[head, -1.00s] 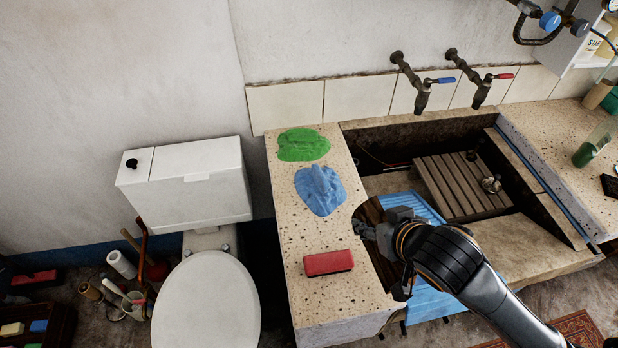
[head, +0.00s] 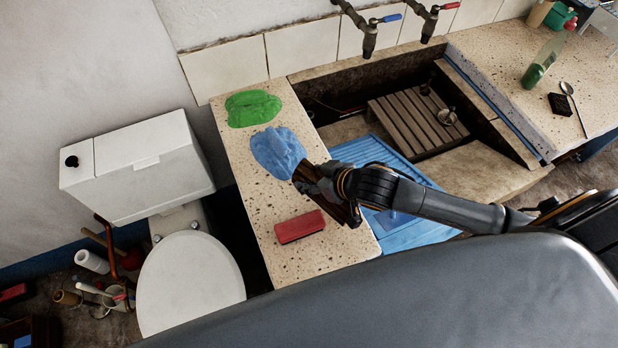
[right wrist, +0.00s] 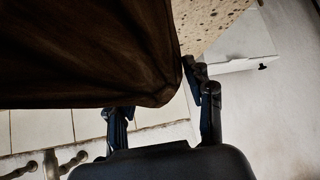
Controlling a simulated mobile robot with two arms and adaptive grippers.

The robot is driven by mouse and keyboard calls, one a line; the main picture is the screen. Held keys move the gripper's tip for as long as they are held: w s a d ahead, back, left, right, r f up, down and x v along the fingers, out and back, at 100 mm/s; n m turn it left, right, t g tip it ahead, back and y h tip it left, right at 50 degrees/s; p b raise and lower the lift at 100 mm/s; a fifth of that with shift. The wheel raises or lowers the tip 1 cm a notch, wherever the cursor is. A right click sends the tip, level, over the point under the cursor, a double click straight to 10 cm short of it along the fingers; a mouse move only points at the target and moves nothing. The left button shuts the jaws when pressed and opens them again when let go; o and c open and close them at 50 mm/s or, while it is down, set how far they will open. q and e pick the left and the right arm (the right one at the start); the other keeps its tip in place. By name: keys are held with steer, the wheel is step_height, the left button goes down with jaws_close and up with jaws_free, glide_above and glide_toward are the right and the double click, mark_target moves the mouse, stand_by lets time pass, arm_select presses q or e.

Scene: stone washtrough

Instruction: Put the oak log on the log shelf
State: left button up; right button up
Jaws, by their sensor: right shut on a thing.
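The dark brown oak log (head: 343,212) is held by my right gripper (head: 320,181), which is shut on it. The log is tilted and partly hidden by the gripper in the head view. It appears at the inner edge of the speckled counter, beside the blue cloth; I cannot tell its height above the counter. In the right wrist view the log (right wrist: 90,55) fills the upper left, close to the fingers. I cannot make out a log shelf in either view. My left gripper is not in view.
The speckled counter (head: 252,205) carries a green cloth (head: 252,107), a blue cloth (head: 277,150) and a red block (head: 299,227). The stone trough (head: 480,175) holds a slatted wooden rack (head: 410,125) and a blue ribbed board (head: 375,152). A toilet (head: 190,280) stands at left.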

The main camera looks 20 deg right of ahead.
mark_target(312, 182)
steer(key=shift+w+d+f, duration=0.25)
steer(key=shift+w+f, duration=0.8)
steer(key=shift+w+f+p, duration=0.15)
steer(key=shift+f+p, duration=0.4)
steer(key=shift+f, duration=1.2)
steer(key=shift+f, duration=0.15)
steer(key=o, duration=1.6)
steer(key=shift+c, duration=0.2)
